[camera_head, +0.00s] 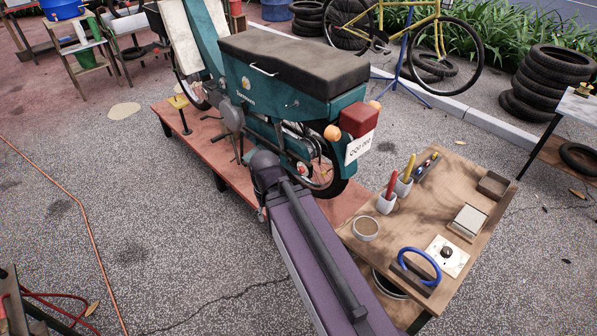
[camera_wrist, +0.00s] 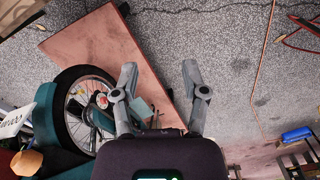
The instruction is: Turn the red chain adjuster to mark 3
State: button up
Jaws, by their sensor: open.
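A teal motorbike (camera_head: 262,90) stands on a low reddish platform. A small red-orange part (camera_head: 301,168) shows by its rear wheel hub, and a red part (camera_wrist: 102,101) shows by the hub in the wrist view. I take this to be the chain adjuster, but its marks are too small to read. My gripper (camera_wrist: 160,76) is open, with nothing between its fingers. In the wrist view the adjuster lies left of the left finger, apart from it. In the head view my arm hides the gripper.
The platform (camera_wrist: 110,45) lies below the bike. A wooden side table (camera_head: 410,228) at right holds cups of tools, a blue ring (camera_head: 420,266) and a dial plate (camera_head: 447,257). An orange hose (camera_head: 70,205) crosses the open pavement at left.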

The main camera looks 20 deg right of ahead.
jog(key=o, duration=0.3)
jog(key=shift+d, duration=0.1)
jog(key=n+t+h+b, duration=0.6)
jog(key=n+h+b, duration=1.4)
jog(key=b, duration=2.9)
send_near(299, 170)
jog(key=s+a+r+n+y, duration=0.2)
jog(key=a+n+y, duration=0.1)
jog(key=a, duration=0.1)
jog(key=shift+s+r, duration=0.1)
jog(key=shift+r, duration=0.15)
jog(key=shift+d, duration=0.15)
jog(key=x, duration=1.3)
jog(key=shift+d, duration=0.25)
